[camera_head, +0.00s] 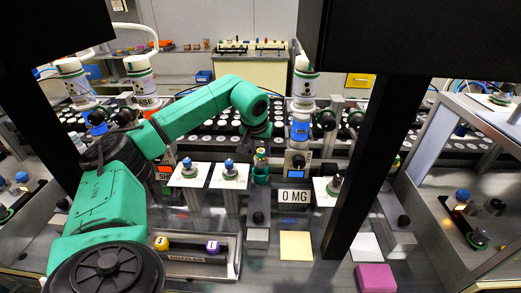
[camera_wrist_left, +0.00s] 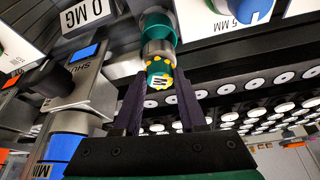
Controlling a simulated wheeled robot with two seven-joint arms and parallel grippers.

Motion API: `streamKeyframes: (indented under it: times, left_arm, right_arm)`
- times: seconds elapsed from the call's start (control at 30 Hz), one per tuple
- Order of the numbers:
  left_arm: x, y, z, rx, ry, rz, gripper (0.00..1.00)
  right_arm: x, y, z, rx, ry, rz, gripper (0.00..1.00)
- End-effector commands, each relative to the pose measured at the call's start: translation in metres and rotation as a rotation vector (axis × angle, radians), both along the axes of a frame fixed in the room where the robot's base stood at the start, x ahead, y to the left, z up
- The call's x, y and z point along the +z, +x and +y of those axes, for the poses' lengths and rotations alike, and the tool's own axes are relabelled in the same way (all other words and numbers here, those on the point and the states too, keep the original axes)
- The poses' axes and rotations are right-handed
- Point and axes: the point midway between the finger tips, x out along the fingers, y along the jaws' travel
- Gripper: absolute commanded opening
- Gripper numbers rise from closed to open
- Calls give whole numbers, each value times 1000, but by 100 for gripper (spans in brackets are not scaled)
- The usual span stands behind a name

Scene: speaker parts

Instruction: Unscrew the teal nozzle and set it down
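The teal nozzle (camera_wrist_left: 158,73), marked with an M and ringed with yellow dots, sits on a metal collar (camera_wrist_left: 158,50) above a teal holder (camera_wrist_left: 155,27) in the left wrist view. In the head view the nozzle (camera_head: 261,157) is small, above the teal holder (camera_head: 261,176), just below my left gripper (camera_head: 259,144). In the left wrist view my left gripper (camera_wrist_left: 161,82) is open, with one finger on each side of the nozzle and small gaps visible. Contact is hard to judge. My right gripper is not in view.
A nozzle tray (camera_head: 190,278) at the front holds a yellow and a purple nozzle. White plates with blue-topped parts (camera_head: 230,169) stand left. A dark post (camera_head: 365,170) rises at the right.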

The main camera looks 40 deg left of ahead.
Motion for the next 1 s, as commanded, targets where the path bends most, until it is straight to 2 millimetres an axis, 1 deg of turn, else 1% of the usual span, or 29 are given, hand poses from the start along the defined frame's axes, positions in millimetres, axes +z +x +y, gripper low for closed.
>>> streamKeyframes:
  times: [0.07, 0.17, 0.27, 0.4, 0.5, 0.57, 0.73, 0.77, 0.8, 1.0]
  left_arm:
    - [0, 0, -1, 27, -1, 1, 10]
    - [1, 2, -3, 187, -2, 1, 10]
    - [1, 3, -5, 428, -1, 0, 10]
    - [2, 6, -6, 807, -1, 3, 10]
    - [1, 6, -5, 1006, 1, 4, 10]
    - [1, 6, -5, 1051, 2, 2, 10]
    - [1, 6, -4, 1053, 1, 2, 10]
    - [1, 6, -4, 1052, 1, 2, 48]
    - [1, 6, -4, 1052, 1, 2, 56]
    - [1, 6, -4, 1050, 0, 2, 56]
  right_arm:
    - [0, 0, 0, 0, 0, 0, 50]
    - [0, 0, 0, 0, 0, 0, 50]
    - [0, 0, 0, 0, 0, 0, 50]
    - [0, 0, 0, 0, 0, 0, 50]
    - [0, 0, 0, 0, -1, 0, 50]
    - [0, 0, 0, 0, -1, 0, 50]
    - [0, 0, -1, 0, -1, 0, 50]
    - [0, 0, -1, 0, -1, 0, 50]
    - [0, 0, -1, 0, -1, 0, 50]
    - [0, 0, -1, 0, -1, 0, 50]
